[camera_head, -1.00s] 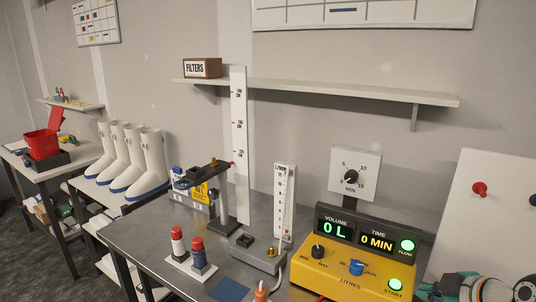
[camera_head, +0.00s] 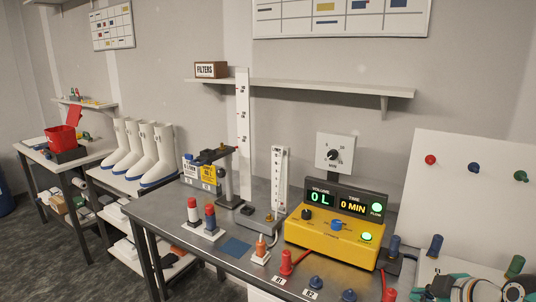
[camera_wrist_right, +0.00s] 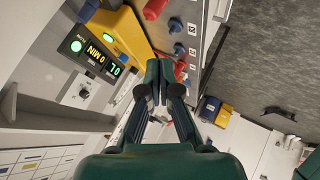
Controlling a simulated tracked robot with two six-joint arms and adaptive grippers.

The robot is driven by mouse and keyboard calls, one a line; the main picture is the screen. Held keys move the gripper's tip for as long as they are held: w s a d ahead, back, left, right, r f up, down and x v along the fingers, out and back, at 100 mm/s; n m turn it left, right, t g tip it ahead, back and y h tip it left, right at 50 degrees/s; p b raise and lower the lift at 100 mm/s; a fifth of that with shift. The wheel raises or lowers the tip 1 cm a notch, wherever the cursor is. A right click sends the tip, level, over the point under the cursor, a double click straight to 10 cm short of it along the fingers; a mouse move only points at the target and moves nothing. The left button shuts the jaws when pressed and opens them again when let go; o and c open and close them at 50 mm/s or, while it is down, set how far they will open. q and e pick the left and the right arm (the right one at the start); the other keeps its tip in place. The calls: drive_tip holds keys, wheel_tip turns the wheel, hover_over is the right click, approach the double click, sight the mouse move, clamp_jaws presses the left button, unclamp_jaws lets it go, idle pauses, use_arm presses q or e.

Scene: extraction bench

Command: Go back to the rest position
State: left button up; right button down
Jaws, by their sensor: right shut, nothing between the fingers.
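My right gripper (camera_head: 432,292) shows at the bottom right edge of the head view, partly cut off, in front of the bench. In the right wrist view its dark green fingers (camera_wrist_right: 153,84) are together with nothing between them. The yellow litre box (camera_wrist_right: 122,32) lies beyond the fingers, to the upper left. In the head view the yellow box (camera_head: 334,236) stands on the grey bench (camera_head: 165,212), its displays reading 0 L and 0 MIN. My left gripper is in neither view.
Red and blue fittings, such as a red one (camera_head: 287,263), line the bench front. A white panel (camera_head: 468,205) with coloured knobs stands at right. White boots (camera_head: 160,160) are on a side shelf.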

drive_tip(key=s+a+f+g+y, duration=0.1)
drive_tip(key=a+f+g, duration=0.15)
drive_tip(key=f, duration=0.55)
drive_tip(key=s+a+f+g, duration=0.2)
drive_tip(key=a+f, duration=0.2)
drive_tip(key=f, duration=0.3)
drive_tip(key=s+a+f+g+y, duration=0.1)
drive_tip(key=a+f+g, duration=0.15)
drive_tip(key=f, duration=0.55)
drive_tip(key=s+a+f+m, duration=0.4)
drive_tip(key=s+f+m, duration=0.2)
drive_tip(key=s+f, duration=0.1)
drive_tip(key=s+a+f+m+g, duration=0.1)
drive_tip(key=s+a+f+m, duration=0.4)
drive_tip(key=s+f+m, duration=0.2)
wheel_tip(320, 180, down, 3)
drive_tip(key=shift+s+a+r, duration=0.15)
drive_tip(key=shift+s+a, duration=0.1)
drive_tip(key=shift+s, duration=0.3)
